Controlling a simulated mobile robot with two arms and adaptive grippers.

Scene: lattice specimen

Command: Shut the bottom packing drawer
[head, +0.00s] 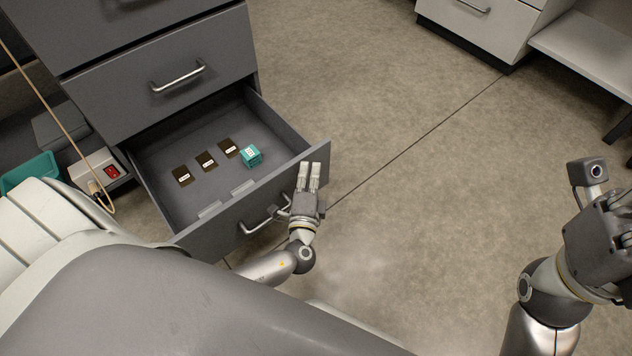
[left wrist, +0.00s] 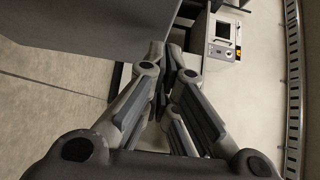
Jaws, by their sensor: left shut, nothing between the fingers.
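The bottom packing drawer (head: 205,226) is pulled out from the dark grey cabinet (head: 150,50) in the head view. Its front faces me and has a silver bar handle (head: 258,226). Inside lie several dark labelled cards and a teal box (head: 251,155). My left gripper (head: 308,166) is shut and empty, near the right end of the drawer front; whether it touches the front cannot be told. In the left wrist view its fingers (left wrist: 168,62) are closed together beside a dark grey surface. My right arm shows at the right edge of the head view, its fingers not clearly visible.
A white box with a red switch (head: 110,172) and a teal bin (head: 30,173) sit left of the drawer. A white drawer unit (head: 480,25) and bench (head: 590,50) stand at the back right. The floor between is clear.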

